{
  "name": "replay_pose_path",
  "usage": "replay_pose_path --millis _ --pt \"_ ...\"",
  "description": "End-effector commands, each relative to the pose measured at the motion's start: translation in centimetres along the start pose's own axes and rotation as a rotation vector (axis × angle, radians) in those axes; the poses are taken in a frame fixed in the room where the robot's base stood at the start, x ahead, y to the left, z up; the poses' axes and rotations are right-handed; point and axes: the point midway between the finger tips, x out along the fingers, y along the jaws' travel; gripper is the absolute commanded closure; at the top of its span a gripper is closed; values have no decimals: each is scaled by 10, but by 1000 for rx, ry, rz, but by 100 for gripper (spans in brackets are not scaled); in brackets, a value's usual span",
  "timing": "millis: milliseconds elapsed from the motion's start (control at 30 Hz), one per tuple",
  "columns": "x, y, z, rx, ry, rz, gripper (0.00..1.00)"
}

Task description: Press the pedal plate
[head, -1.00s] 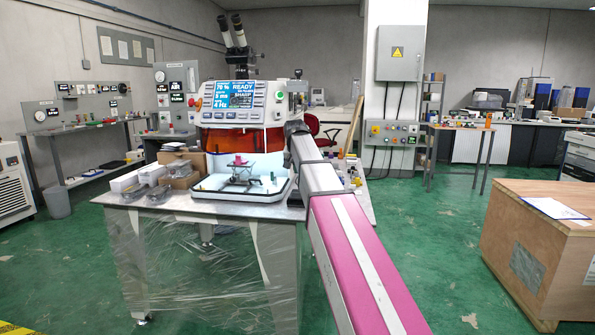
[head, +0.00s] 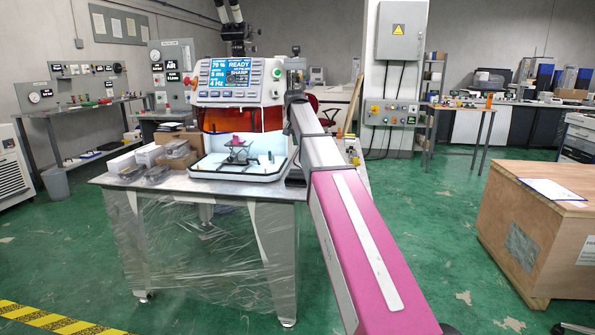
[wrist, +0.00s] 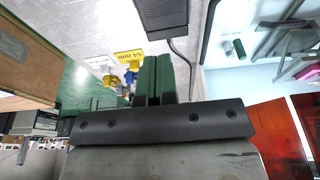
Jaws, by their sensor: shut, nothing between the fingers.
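The pedal plate (wrist: 160,14) is a dark ribbed plate at the top edge of the wrist view, partly cut off, with a black cable running from it. It lies on a pale grey surface. My gripper (wrist: 158,62) shows its dark green fingers side by side, closed and empty. The fingertips point toward the plate, and a gap of pale surface shows between them in the picture; the true distance is hard to tell. In the head view my pink and grey arm reaches to the right side of the machine, and neither the gripper nor the plate can be made out.
The machine (head: 240,85) with a lit screen stands on a metal table (head: 130,185), with a white tray (head: 200,172) in front. A yellow label (wrist: 128,57) and yellow and blue parts lie left of my fingers. A wooden crate (head: 520,240) stands at right. Green floor is open between.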

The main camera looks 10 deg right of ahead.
Motion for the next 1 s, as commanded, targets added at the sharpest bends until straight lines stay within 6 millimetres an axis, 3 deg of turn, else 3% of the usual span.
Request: replay_pose_path --millis 267,800,1000 --pt "12 0 0 0 1 0 100" --pt "105 0 1 0 0 0 100" --pt "128 0 11 0 1 0 100"
